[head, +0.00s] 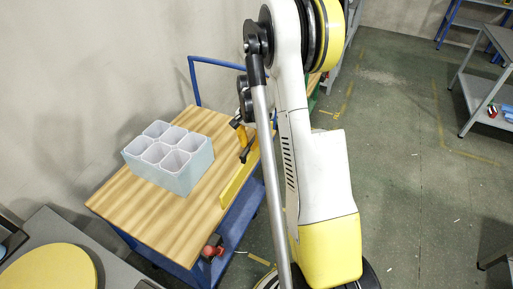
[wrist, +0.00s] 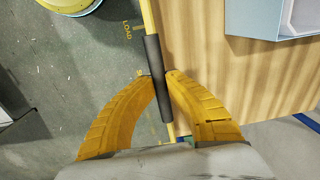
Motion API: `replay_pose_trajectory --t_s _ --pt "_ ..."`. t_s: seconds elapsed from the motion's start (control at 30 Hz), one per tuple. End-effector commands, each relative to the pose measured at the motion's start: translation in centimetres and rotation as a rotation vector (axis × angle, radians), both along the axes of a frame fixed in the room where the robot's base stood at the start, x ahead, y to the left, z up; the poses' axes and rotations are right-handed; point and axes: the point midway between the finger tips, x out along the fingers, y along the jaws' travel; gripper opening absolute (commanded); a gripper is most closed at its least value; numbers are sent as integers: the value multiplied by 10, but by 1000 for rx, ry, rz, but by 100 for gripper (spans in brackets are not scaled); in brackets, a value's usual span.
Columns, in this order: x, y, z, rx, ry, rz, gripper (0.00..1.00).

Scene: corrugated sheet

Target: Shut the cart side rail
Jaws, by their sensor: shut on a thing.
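The cart (head: 130,205) has a wooden top and a blue frame, and stands left of my arm in the head view. Its yellow side rail (head: 236,188) runs along the right edge of the top; I cannot tell its exact tilt. In the wrist view the rail (wrist: 149,18) carries a dark grey grip sleeve (wrist: 153,52) beside the wooden top (wrist: 207,66). My gripper's (wrist: 160,79) yellow curved fingers are shut on the sleeve, one on each side. In the head view my gripper (head: 246,141) is partly hidden by my arm.
A pale blue box with several compartments (head: 186,179) stands on the cart top. A red item (head: 212,246) shows below the top's front corner. A grey table with a yellow disc (head: 48,272) is at lower left. Shelving (head: 488,95) stands at right, with open floor between.

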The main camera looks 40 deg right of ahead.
Motion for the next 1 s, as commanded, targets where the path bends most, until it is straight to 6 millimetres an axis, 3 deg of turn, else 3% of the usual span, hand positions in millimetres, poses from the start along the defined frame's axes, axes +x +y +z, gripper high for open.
replay_pose_trajectory --t_s 0.03,0.07,0.13,0.43,0.57,1.0 --pt "-1 0 -1 1 2 0 0" --pt "-1 0 -1 1 2 0 17" --pt "-1 0 -1 1 2 0 39" --pt "-1 0 0 1 0 0 39" --pt "-1 0 10 1 0 -1 39" --pt "-5 -1 100 1 0 0 39"
